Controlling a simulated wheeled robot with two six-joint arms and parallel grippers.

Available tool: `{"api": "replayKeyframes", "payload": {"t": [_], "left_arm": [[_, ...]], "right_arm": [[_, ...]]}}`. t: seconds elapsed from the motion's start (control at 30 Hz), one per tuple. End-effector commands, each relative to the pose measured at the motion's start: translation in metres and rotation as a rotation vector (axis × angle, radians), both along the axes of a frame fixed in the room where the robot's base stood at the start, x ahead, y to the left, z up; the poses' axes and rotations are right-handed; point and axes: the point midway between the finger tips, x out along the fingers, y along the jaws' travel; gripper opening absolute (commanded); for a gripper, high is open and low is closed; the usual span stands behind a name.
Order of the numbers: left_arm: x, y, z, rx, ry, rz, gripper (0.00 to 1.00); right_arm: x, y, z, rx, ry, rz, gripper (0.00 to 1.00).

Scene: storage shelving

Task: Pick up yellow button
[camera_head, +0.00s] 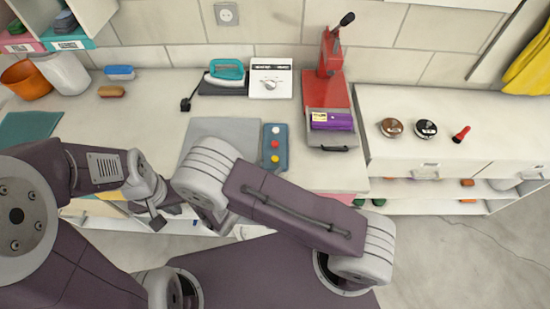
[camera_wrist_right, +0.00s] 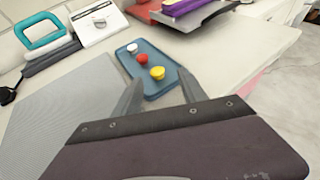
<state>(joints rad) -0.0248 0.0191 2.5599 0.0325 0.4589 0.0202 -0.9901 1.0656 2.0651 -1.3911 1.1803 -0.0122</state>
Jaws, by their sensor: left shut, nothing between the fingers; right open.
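The yellow button (camera_head: 275,159) is a small round knob on a blue tray (camera_head: 267,168) on the counter, nearest the front in a row with a red button (camera_head: 276,144) and a white button (camera_head: 276,129). In the right wrist view the yellow button (camera_wrist_right: 157,73) shows just beyond and between the fingertips of my open, empty right gripper (camera_wrist_right: 160,77). In the head view my right arm hides that gripper. My left gripper (camera_head: 157,222) is shut and empty, low at the counter's front edge.
A grey ribbed mat (camera_head: 215,130) lies left of the tray. A red press (camera_head: 327,90) with a purple block (camera_head: 332,121) stands to the right. A teal-handled iron (camera_head: 226,70) and a white dial box (camera_head: 270,80) stand behind.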

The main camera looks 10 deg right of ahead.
Motion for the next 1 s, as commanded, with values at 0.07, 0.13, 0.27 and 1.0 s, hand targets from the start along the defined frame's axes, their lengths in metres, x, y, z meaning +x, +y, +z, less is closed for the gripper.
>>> {"api": "replayKeyframes", "payload": {"t": [0.07,0.13,0.27,1.0], "left_arm": [[0.000,0.000,0.007,0.000,0.000,0.000,0.00],[0.000,0.000,0.011,0.000,0.000,0.000,0.00],[0.000,0.000,0.011,0.000,0.000,0.000,0.00],[0.000,0.000,0.011,0.000,0.000,0.000,0.00]], "right_arm": [[0.011,-0.009,-0.002,-0.001,0.001,-0.007,0.49],[0.022,-0.016,-0.007,-0.001,0.001,-0.007,0.49],[0.033,-0.025,-0.015,-0.001,0.001,-0.004,0.49],[0.034,-0.025,-0.016,0.001,0.000,-0.001,0.00]]}}
